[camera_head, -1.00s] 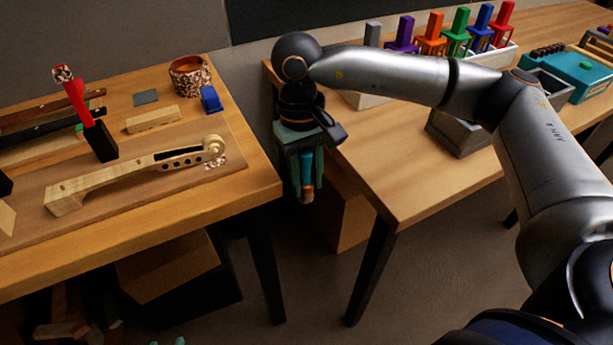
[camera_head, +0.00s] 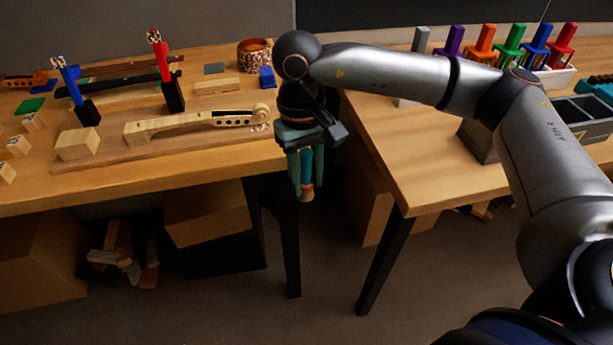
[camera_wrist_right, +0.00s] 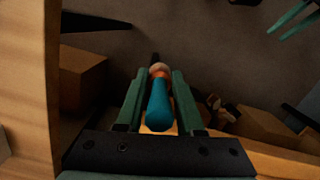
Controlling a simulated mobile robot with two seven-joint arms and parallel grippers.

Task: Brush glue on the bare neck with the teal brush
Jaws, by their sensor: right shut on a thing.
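The bare neck (camera_head: 185,124) is pale wood with a scroll at its right end, lying on a thin wooden board on the left bench. My right gripper (camera_head: 303,188) hangs just off that bench's right end, to the right of the scroll. It is shut on the teal brush (camera_head: 307,166), which points down. In the right wrist view the brush (camera_wrist_right: 160,103) sits between the fingers, with a copper band and pale end beyond. Two teal fingers of my left gripper (camera_wrist_right: 292,22) show apart at that view's top right corner, with nothing seen between them.
A speckled round pot (camera_head: 254,55) and blue tape dispenser (camera_head: 267,78) sit at the bench's back right. A gap separates this bench from the right table (camera_head: 420,165), which holds several coloured tools.

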